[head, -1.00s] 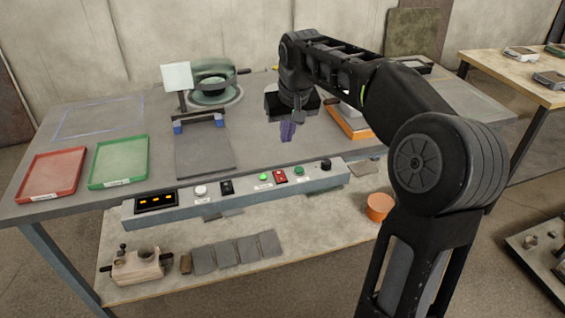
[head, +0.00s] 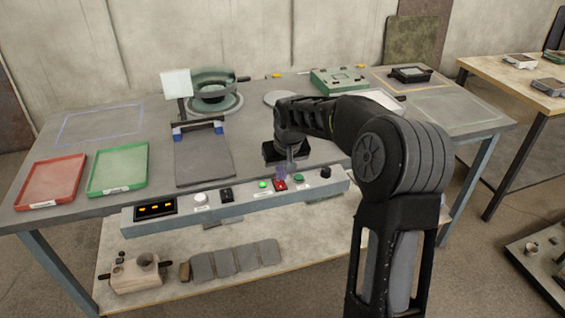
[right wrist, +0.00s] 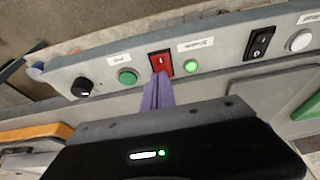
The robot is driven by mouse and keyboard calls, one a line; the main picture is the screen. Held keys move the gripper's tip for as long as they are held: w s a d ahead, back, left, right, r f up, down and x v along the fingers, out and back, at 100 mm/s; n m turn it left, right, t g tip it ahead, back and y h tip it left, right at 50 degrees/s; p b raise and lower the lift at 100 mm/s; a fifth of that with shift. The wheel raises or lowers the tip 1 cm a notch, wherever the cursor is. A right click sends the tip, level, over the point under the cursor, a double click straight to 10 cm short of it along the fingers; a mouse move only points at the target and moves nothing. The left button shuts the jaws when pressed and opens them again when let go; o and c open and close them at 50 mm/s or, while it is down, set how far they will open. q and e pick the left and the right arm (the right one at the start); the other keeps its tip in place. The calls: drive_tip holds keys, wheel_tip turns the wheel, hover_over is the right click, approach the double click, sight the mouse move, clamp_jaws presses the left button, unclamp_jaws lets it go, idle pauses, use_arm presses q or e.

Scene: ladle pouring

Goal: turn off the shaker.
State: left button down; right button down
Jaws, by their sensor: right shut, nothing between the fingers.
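The front control panel (head: 235,201) carries a red rocker switch (head: 281,186) beside a lit green lamp (head: 262,184). In the right wrist view the red switch (right wrist: 161,62) and the glowing lamp (right wrist: 191,66) are close, with a small white label above them. My right gripper (head: 282,176) is shut and empty, its purple fingers pointing down at the red switch. In the right wrist view the fingertips (right wrist: 161,77) overlap the switch's lower edge; whether they touch it I cannot tell. A round green bowl-shaped device (head: 212,92) stands at the back. My left gripper is not in view.
The panel also has a green button (head: 299,178), a black knob (head: 326,172), a black rocker switch (head: 226,194) and a white button (head: 200,198). Red (head: 52,182) and green (head: 118,168) trays lie at the left. A green box (head: 338,80) stands at the back right.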

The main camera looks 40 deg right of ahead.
drive_tip(key=shift+f, duration=0.3)
drive_tip(key=shift+w+f, duration=0.1)
drive_tip(key=shift+f, duration=0.1)
idle(0.3)
drive_tip(key=shift+s+a+b, duration=0.1)
drive_tip(key=shift+s+b, duration=0.15)
drive_tip(key=shift+b, duration=0.05)
drive_tip(key=shift+s+a, duration=0.2)
drive_tip(key=shift+s, duration=0.4)
